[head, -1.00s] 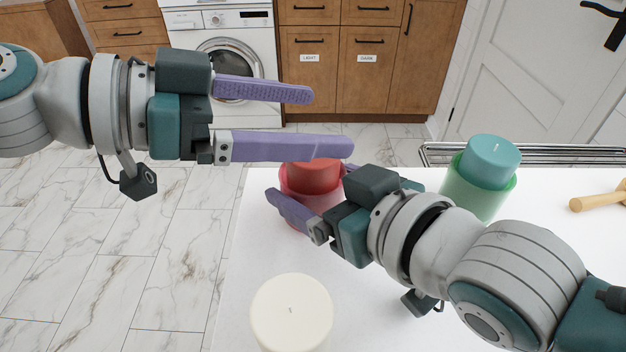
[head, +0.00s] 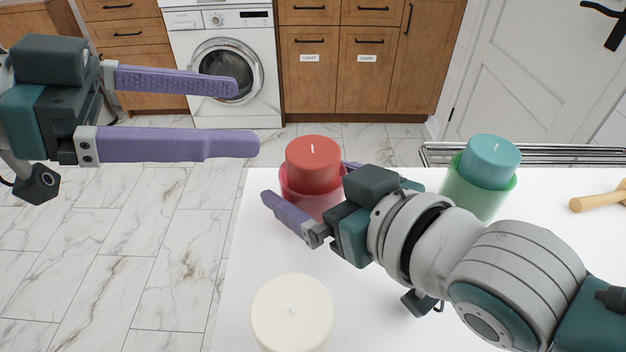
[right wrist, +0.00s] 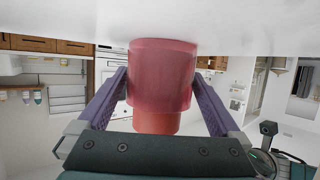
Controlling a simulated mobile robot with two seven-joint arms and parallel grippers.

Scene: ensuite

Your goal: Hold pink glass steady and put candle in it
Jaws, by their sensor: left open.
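The pink glass (head: 298,196) stands upright on the white table. It also shows upside down in the right wrist view (right wrist: 160,75). The red candle (head: 313,155) sits in it, upright, its upper part above the rim; it also shows in the right wrist view (right wrist: 158,122). My right gripper (head: 308,186) has one finger on each side of the glass and is shut on it; the right wrist view shows both fingers against its sides. My left gripper (head: 248,115) is open and empty, left of the candle and apart from it, over the floor beyond the table's edge.
A green glass (head: 475,195) with a teal candle (head: 490,160) stands at the table's back right. A cream candle (head: 292,312) stands at the front. A wooden object (head: 598,199) lies at the right edge. A metal rail (head: 540,154) runs behind the table.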

